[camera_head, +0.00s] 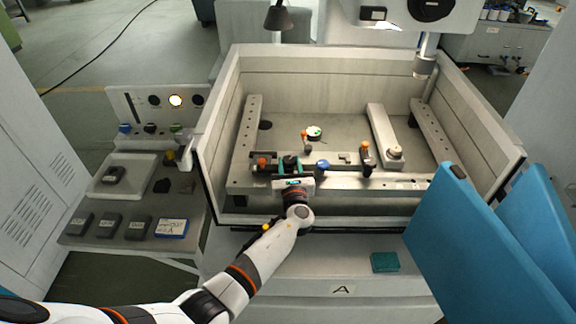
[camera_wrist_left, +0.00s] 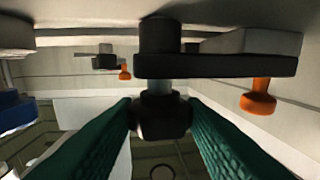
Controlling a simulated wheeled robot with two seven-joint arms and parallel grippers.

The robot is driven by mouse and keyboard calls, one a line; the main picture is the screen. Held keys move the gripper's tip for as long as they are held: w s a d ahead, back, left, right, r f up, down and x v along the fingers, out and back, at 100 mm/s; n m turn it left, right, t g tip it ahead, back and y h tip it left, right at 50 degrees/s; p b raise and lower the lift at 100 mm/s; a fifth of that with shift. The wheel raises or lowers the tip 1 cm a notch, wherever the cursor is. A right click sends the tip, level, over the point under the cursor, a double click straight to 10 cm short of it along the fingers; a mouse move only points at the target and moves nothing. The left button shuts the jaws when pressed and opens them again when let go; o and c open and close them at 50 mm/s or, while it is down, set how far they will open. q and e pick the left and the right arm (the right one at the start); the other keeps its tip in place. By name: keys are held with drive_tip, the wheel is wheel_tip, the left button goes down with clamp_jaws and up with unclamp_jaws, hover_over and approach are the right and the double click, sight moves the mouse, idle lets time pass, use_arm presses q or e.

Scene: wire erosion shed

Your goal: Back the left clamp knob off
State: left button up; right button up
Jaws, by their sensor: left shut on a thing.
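The left clamp has a dark bar that shows in the wrist view (camera_wrist_left: 225,66), with an orange-tipped screw (camera_wrist_left: 258,101) at one end. In the head view its orange tip (camera_head: 262,162) is left of my gripper. My left gripper (camera_head: 290,164) has green fingers, which in the wrist view (camera_wrist_left: 161,118) close on both sides of a black knob (camera_wrist_left: 160,128). A short steel stud (camera_wrist_left: 159,87) shows between the knob and the bar. Most of the knob is hidden by the fingers in the head view. My right gripper is not in view.
A blue knob (camera_head: 322,165) and the right clamp, with an orange top (camera_head: 365,146), stand right of my gripper on the front rail. The tank's wall (camera_head: 212,165) rises around the work area. Blue panels (camera_head: 478,245) are at right. A tray (camera_head: 98,181) lies at left.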

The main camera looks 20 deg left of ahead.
use_arm(q)
drive_tip(key=n+g+y+b, duration=0.2)
drive_tip(key=y+b, duration=0.1)
drive_tip(key=n+g+y+b, duration=0.1)
drive_tip(key=b, duration=0.1)
drive_tip(key=shift+w+d+f+n+y, duration=0.2)
drive_tip(key=shift+d+f+n+y, duration=0.1)
drive_tip(key=shift+n+y, duration=0.1)
drive_tip(key=shift+r+n+g+y+b, duration=0.3)
drive_tip(key=shift+n+g+y+b, duration=0.55)
drive_tip(key=shift+g+b, duration=0.2)
drive_tip(key=o, duration=1)
drive_tip(key=shift+w, duration=0.1)
